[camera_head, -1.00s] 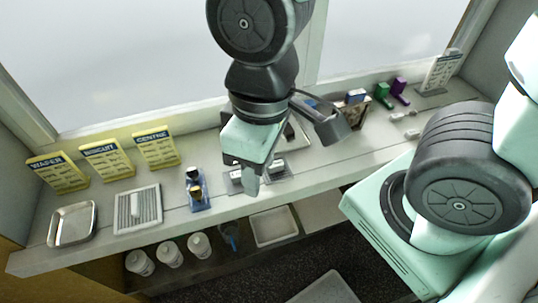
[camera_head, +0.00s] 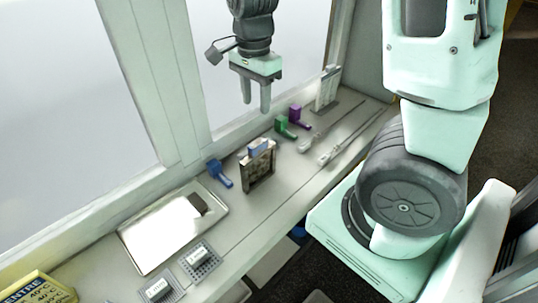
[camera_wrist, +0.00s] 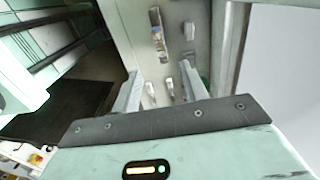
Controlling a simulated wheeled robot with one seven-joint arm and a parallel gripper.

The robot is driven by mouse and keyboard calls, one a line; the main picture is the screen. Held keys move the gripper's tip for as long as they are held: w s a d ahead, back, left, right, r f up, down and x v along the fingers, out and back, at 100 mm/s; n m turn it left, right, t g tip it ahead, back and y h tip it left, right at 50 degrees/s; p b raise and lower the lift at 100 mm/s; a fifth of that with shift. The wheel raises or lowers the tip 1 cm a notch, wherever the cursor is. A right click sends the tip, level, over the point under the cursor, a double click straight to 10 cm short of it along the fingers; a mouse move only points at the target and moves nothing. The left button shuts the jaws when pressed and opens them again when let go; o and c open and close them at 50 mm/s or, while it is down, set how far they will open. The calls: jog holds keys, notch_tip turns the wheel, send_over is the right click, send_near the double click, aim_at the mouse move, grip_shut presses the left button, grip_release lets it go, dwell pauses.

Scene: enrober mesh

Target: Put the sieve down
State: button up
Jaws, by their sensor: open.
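My gripper (camera_head: 256,105) is open and empty, with its fingers pointing down above the far part of the bench. In the wrist view its two fingers (camera_wrist: 161,75) stand apart with bench surface between them. I cannot tell for sure which thing is the sieve.
The bench also holds a metal tray (camera_head: 150,238) with a dark block, a blue tool (camera_head: 220,174), an upright brown holder (camera_head: 262,172), green (camera_head: 283,127) and purple (camera_head: 297,116) blocks, long thin rods (camera_head: 345,143) and a standing card (camera_head: 327,88). The window is close behind.

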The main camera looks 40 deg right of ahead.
send_near(258, 152)
jog(key=f, duration=0.3)
jog(key=w+d+f, duration=0.1)
jog(key=f, duration=0.1)
jog(key=shift+f, duration=0.15)
jog(key=shift+f+p, duration=0.45)
jog(key=shift+f, duration=2.7)
grip_shut()
